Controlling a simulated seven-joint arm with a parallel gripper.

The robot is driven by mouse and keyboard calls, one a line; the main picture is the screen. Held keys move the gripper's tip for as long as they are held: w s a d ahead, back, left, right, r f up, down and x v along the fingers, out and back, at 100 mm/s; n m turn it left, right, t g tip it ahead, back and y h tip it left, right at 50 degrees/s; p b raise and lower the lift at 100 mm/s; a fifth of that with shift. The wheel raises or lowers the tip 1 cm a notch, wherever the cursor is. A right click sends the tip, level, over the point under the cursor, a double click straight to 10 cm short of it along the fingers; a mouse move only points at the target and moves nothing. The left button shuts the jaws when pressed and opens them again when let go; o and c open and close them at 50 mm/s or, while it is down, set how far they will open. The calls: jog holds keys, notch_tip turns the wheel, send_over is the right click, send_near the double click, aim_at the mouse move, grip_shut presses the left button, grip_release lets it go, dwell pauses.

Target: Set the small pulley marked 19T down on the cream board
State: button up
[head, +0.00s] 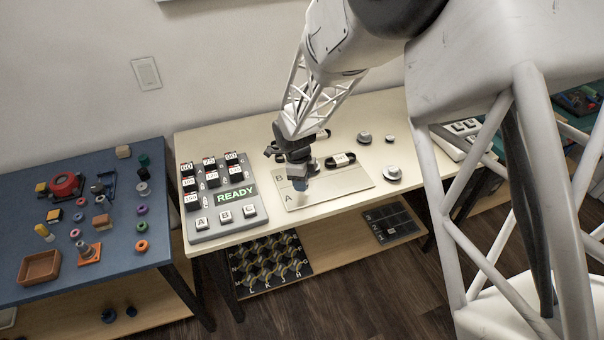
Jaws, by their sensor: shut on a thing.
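The cream board (352,183) lies on the pale table, with spots lettered A and B at its left side. My gripper (300,186) points down over the board's left part, close above the A and B spots. It is shut on a small pale thing (299,198), mostly hidden by the fingers. I cannot read a 19T mark on it or tell whether it touches the board. Several grey round parts stand right of the board, the nearest a wider grey pulley (392,173); their marks are not readable.
A grey panel (230,229) with lettered keys and a READY display stands close on the left. A blue table (110,262) with many small parts is further left. The table's right front is clear.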

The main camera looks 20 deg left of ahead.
aim_at(302, 194)
jog(key=shift+f, duration=1.55)
jog(key=shift+f, duration=0.55)
jog(key=o, duration=1)
jog(key=shift+r, duration=0.1)
jog(key=shift+s+a+r, duration=0.1)
jog(key=shift+a+r, duration=0.05)
jog(key=shift+r, duration=1.1)
jog(key=shift+w+a+r, duration=0.1)
jog(key=shift+a+r, duration=0.1)
jog(key=shift+r, duration=1.1)
jog(key=shift+s+a+r, duration=0.1)
jog(key=shift+a+r, duration=0.05)
jog(key=shift+r, duration=1.1)
